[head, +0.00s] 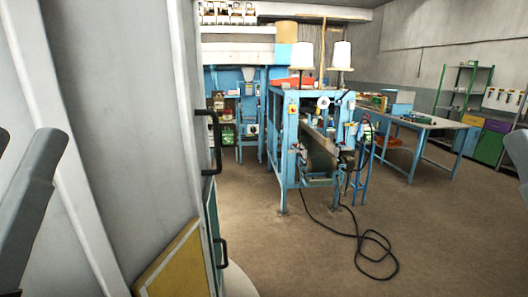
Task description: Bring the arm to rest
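A grey arm link (28,200), which looks like part of my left arm, stands upright at the left edge of the head view. A grey rounded part with a dark end (517,152) shows at the right edge and looks like part of my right arm. Neither gripper's fingers show in the view, so I cannot see whether they hold anything. No sack is clearly visible.
A pale panel with a black handle (214,142) stands close on the left. A blue sewing machine frame (292,140) stands mid-room, its black cable (385,262) loose on the floor. A blue-legged workbench (425,122) is behind right. The brown floor ahead is otherwise open.

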